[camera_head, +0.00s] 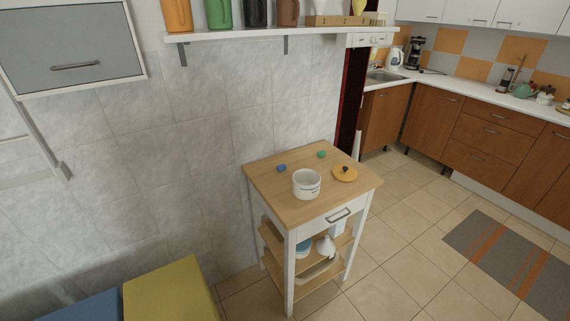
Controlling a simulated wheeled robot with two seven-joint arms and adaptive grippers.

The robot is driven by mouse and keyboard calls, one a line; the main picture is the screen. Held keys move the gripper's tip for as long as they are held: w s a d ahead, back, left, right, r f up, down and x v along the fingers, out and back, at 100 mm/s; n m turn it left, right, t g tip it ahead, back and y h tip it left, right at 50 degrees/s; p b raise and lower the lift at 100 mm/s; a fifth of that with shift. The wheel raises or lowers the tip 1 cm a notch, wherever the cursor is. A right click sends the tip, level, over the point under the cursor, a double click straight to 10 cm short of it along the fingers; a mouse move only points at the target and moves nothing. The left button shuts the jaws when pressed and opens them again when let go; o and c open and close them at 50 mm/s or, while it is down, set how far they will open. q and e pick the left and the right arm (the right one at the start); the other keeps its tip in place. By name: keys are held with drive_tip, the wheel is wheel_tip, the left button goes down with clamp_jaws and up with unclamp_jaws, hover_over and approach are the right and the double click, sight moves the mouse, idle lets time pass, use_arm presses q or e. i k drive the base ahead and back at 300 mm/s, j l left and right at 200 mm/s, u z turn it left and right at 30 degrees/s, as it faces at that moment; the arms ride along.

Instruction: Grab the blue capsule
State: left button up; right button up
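A small blue capsule (281,168) lies on the wooden top of a white kitchen cart (268,188), towards its back left. It is left of and behind a white pot (306,184). A small green capsule-like thing (321,154) lies near the back edge of the same top. Neither of my grippers shows in the head view, so their state is hidden.
Lower cart shelves hold a white funnel-like item (325,247) and other ware. A tiled wall (200,150) stands behind the cart. Blue (85,308) and yellow (168,293) blocks stand at front left. Tiled floor (400,235) is open on the right.

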sight(280, 167)
drive_tip(key=i+l+u, duration=0.1)
drive_tip(key=i+l, duration=0.3)
drive_tip(key=l, duration=0.25)
drive_tip(key=i+l+u, duration=0.15)
drive_tip(key=l, duration=0.15)
drive_tip(key=i+l, duration=0.2)
drive_tip(key=l, duration=0.15)
drive_tip(key=u, duration=0.05)
